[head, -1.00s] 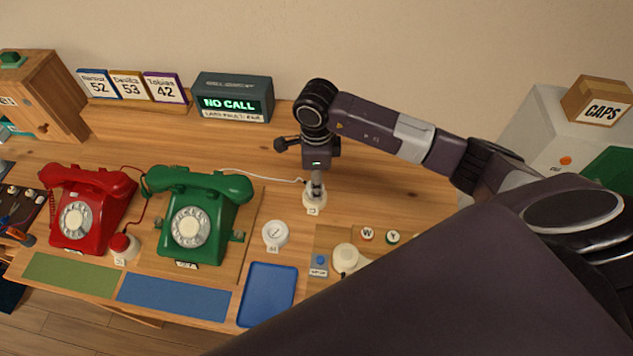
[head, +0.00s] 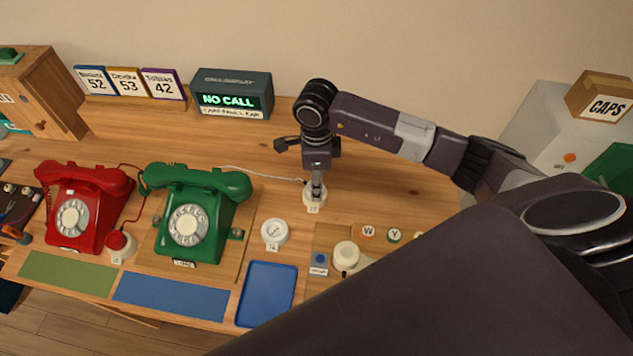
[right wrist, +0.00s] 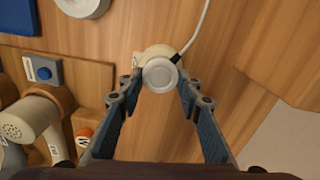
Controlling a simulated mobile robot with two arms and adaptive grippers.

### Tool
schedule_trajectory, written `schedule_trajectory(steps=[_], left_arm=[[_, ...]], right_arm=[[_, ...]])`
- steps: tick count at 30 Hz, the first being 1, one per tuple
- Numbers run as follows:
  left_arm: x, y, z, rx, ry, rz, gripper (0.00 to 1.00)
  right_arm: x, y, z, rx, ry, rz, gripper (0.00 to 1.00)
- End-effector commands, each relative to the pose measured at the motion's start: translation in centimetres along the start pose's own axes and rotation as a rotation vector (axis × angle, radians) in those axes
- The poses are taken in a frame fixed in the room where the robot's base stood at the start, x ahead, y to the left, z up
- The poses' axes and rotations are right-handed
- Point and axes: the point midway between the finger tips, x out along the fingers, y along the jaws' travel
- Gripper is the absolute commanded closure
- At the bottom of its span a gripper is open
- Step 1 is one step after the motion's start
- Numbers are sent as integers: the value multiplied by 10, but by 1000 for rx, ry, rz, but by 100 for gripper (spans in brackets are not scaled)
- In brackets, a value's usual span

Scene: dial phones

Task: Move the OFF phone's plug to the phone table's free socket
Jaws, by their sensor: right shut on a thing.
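The green dial phone (head: 195,212) stands on a wooden board, and a white cord runs from it to the white plug (right wrist: 160,74). This plug sits at a cream round socket (head: 314,200) with a small label, to the right of the phone. My right gripper (head: 317,186) points down over it and is shut on the plug; its fingers flank the plug in the right wrist view (right wrist: 160,84). A white round socket (head: 274,232) nearer the front has nothing in it. The red phone (head: 78,205) has a red plug (head: 121,243) beside it. My left gripper is out of view.
A blue tray (head: 267,292) and a small blue button (head: 320,259) lie near the front edge. A display box reading NO CALL (head: 231,100) and number cards (head: 127,83) stand at the back. My right arm covers the right side of the table.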

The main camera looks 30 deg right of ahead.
Motion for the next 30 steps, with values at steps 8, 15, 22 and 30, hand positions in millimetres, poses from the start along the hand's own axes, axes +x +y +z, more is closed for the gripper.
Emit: schedule_trajectory(steps=[8, 15, 22, 30], left_arm=[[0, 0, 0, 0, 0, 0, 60], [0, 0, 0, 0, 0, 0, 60], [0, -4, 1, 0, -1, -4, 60], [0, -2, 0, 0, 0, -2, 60]], right_arm=[[0, 0, 0, 0, 0, 0, 60], [0, 0, 0, 0, 0, 0, 47], [-4, 0, 0, 0, -1, -1, 47], [-52, -2, 1, -1, -3, -5, 47]])
